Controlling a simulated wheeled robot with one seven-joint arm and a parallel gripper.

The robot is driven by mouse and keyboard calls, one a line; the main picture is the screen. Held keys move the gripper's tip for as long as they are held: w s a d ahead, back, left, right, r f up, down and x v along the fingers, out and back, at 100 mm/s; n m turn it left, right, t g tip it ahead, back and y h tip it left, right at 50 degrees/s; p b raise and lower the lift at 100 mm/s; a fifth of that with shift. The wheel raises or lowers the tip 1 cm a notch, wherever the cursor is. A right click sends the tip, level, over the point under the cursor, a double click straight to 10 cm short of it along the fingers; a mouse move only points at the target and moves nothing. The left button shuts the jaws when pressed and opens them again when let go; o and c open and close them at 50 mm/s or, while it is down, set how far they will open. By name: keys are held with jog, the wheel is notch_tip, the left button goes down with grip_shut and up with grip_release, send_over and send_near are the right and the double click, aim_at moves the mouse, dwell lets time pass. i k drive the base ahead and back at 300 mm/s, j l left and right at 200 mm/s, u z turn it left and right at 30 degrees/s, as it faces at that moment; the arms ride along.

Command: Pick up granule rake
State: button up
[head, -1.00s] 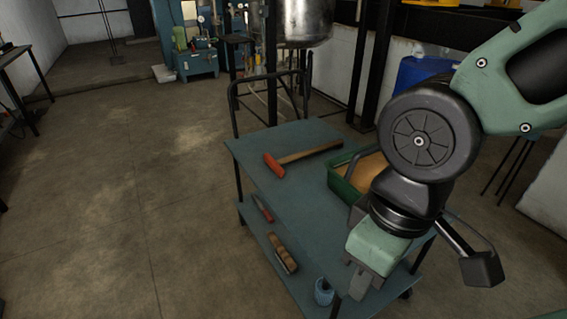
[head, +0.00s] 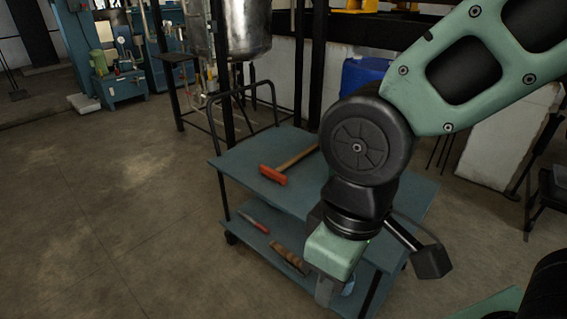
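A tool with an orange-red head and a wooden handle (head: 297,160) lies on the upper shelf of a blue-grey cart (head: 243,160). It looks like a rake or hammer; I cannot tell if it is the granule rake. The far end of its handle reaches behind my arm. My gripper (head: 325,292) points down at the front right of the cart, apart from this tool. Its fingers are seen from behind and above, so their opening is unclear. The green bin seen earlier on the cart is now hidden behind my arm.
The lower shelf holds a red-handled tool (head: 253,222), a wooden-backed brush (head: 287,257) and a partly hidden blue item (head: 348,286). A cart handle (head: 243,95) rises at the back. A steel vessel (head: 232,30) stands behind. The floor at left is clear.

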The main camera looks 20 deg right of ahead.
aim_at(275, 175)
jog(key=i+j+z, duration=0.1)
jog(key=i+j, duration=0.15)
jog(key=i+j+z, duration=0.1)
jog(key=i+j, duration=0.15)
jog(key=j, duration=0.25)
jog(key=i+j+z, duration=0.1)
jog(key=i+j, duration=0.15)
jog(key=j, duration=0.15)
jog(key=i+j+z, duration=0.1)
jog(key=i+j, duration=0.15)
jog(key=j, duration=0.2)
jog(key=i+j+z, duration=0.1)
jog(key=i, duration=0.4)
jog(key=i+j+z, duration=0.1)
jog(key=i, duration=0.45)
jog(key=i+j+z, duration=0.1)
jog(key=i, duration=0.4)
jog(key=j, duration=0.1)
